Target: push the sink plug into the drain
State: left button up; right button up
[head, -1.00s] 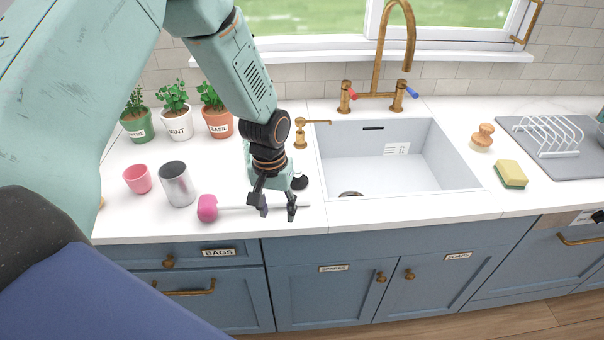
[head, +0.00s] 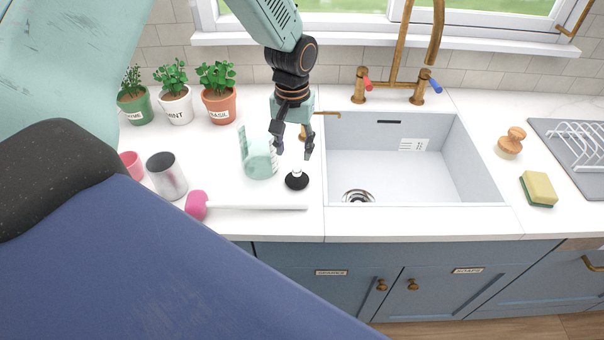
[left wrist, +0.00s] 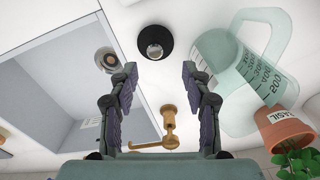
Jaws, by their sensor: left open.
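The sink plug (head: 297,181), a black disc with a pale upright knob, stands on the white counter left of the sink. In the left wrist view the plug (left wrist: 155,42) shows from above, ahead of the fingertips and between their lines. The drain (head: 358,196) is a metal ring in the basin floor near its front left; it also shows in the left wrist view (left wrist: 107,60). My right gripper is not in view.
The sink (head: 410,165) is empty. A clear measuring jug (head: 258,160) stands close left of the plug, and a pink-headed tool (head: 197,205) lies in front. The soap dispenser (head: 303,131) and tap (head: 400,60) stand behind.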

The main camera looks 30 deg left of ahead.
aim_at(297, 169)
pick_arm(q)
jog(key=shift+s+f, duration=0.25)
jog(key=shift+f, duration=0.2)
jog(key=f, duration=0.5)
jog(key=shift+w+d+f, duration=0.25)
jog(key=shift+w+d, duration=0.1)
jog(key=shift+s+f, duration=0.2)
jog(key=shift+f, duration=0.35)
jog(key=shift+w, duration=0.2)
jog(key=c, duration=0.5)
jog(key=shift+s, duration=0.2)
grip_shut()
jog(key=shift+w, duration=0.1)
